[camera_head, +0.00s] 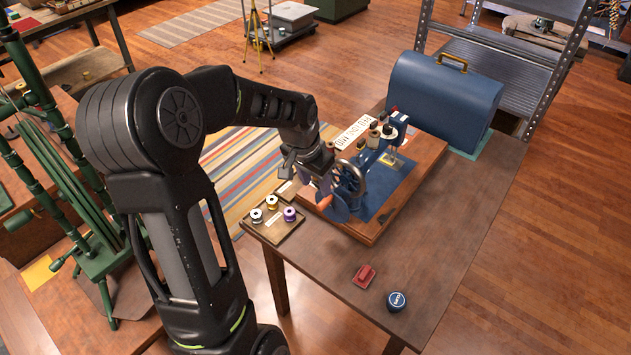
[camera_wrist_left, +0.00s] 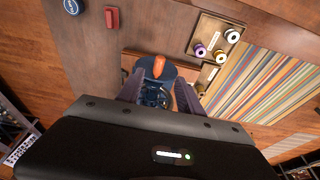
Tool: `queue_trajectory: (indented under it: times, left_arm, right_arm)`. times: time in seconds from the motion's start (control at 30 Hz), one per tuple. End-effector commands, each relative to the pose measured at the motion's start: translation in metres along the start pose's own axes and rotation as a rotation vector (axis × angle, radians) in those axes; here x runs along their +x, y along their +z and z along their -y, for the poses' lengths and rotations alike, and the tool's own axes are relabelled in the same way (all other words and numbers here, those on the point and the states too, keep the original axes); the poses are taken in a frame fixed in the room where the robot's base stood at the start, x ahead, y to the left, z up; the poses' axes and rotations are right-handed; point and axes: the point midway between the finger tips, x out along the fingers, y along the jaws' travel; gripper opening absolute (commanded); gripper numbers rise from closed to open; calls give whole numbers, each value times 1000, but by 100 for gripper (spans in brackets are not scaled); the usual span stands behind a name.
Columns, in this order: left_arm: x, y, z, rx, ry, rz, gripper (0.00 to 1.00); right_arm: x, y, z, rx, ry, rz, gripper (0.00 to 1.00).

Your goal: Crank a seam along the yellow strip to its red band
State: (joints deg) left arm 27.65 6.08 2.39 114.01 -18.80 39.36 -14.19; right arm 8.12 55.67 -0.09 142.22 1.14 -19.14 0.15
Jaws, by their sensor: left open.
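A hand-crank sewing machine on a wooden base (camera_head: 413,187) stands on the brown table in the head view, with a blue bed (camera_head: 388,192) and a spoked handwheel (camera_head: 351,184). Its crank has an orange handle (camera_head: 325,203) over a blue disc. My left gripper (camera_head: 318,184) is close beside the handwheel and crank. In the left wrist view its fingers (camera_wrist_left: 158,93) are apart, with the dark wheel showing between them and the orange handle (camera_wrist_left: 159,66) just beyond the tips. I see no clear hold on the handle. My right gripper is not in view.
A thread-spool tray (camera_head: 272,228) sits left of the machine. A red block (camera_head: 364,276) and a round dark-blue tin (camera_head: 397,301) lie near the front. A blue case (camera_head: 443,100) stands behind. The table's right side is clear.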

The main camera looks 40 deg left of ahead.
Motion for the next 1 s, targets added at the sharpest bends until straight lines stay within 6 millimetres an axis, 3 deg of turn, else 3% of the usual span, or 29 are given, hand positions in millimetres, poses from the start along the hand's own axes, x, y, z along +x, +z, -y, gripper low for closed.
queue_trajectory:
  times: [0.37, 0.5, 1.0]
  left_arm:
    - [16, 0, -1, 1, 1, 2, 44]
    - [30, 1, -1, 1, 3, 2, 44]
    - [94, 1, -1, 0, 2, 0, 44]
  right_arm:
    - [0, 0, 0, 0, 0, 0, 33]
    - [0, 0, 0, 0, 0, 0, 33]
    - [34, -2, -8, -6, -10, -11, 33]
